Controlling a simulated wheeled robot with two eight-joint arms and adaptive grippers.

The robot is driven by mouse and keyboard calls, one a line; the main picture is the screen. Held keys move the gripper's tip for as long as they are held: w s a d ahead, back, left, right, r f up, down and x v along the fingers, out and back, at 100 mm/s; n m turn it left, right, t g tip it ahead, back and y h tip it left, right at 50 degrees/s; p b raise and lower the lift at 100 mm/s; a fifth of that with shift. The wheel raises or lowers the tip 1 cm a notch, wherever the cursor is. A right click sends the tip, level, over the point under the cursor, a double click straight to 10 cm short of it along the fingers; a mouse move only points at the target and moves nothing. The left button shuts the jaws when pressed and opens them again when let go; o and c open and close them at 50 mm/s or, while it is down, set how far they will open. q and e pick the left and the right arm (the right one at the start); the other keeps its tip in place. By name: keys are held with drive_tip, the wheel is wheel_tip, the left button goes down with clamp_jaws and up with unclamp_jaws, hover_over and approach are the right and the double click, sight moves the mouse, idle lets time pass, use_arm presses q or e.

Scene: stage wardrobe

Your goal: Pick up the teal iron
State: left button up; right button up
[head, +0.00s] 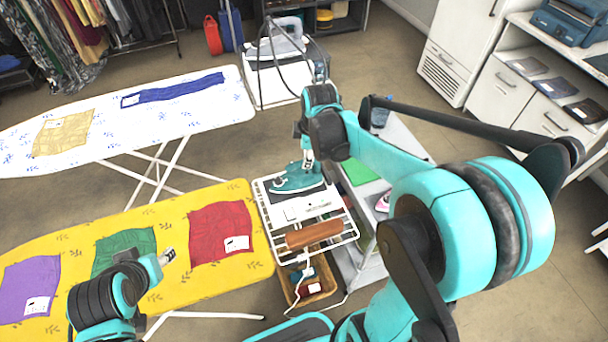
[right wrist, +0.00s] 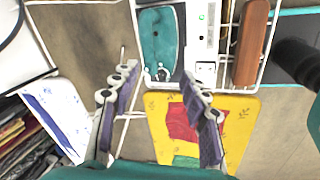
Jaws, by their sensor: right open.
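The teal iron (head: 298,179) lies on a white wire rack (head: 352,232), at the rack's far end. In the right wrist view the iron (right wrist: 158,42) shows at the upper middle, beyond the fingertips. My right gripper (head: 308,163) is over the iron in the head view and hides part of it. Its fingers (right wrist: 158,74) are spread and empty in the right wrist view; whether they touch the iron I cannot tell. My left gripper (head: 167,257) is over the yellow ironing board, between the green and red cloths; its jaw state is unclear.
A basket (head: 312,291) is below. The yellow board (head: 180,289) is left, a white-topped trolley (head: 404,140) right. A steam station (head: 283,42) stands behind.

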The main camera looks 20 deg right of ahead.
drive_tip(key=w+d+f+n+g, duration=0.1)
drive_tip(key=w+d+f+n, duration=0.2)
drive_tip(key=w+f+n, duration=0.1)
drive_tip(key=b, duration=0.2)
hover_over(295, 174)
drive_tip(key=s+d, duration=0.2)
drive_tip(key=d, duration=0.2)
drive_tip(key=x, duration=0.5)
drive_tip(key=s+x, duration=0.1)
drive_tip(key=x, duration=0.1)
drive_tip(key=shift+a+f, duration=0.15)
drive_tip(key=shift+f, duration=0.15)
drive_tip(key=shift+w+f, duration=0.15)
drive_tip(key=shift+f, duration=0.25)
drive_tip(key=shift+r, duration=0.1)
drive_tip(key=c, duration=0.3)
clamp_jaws()
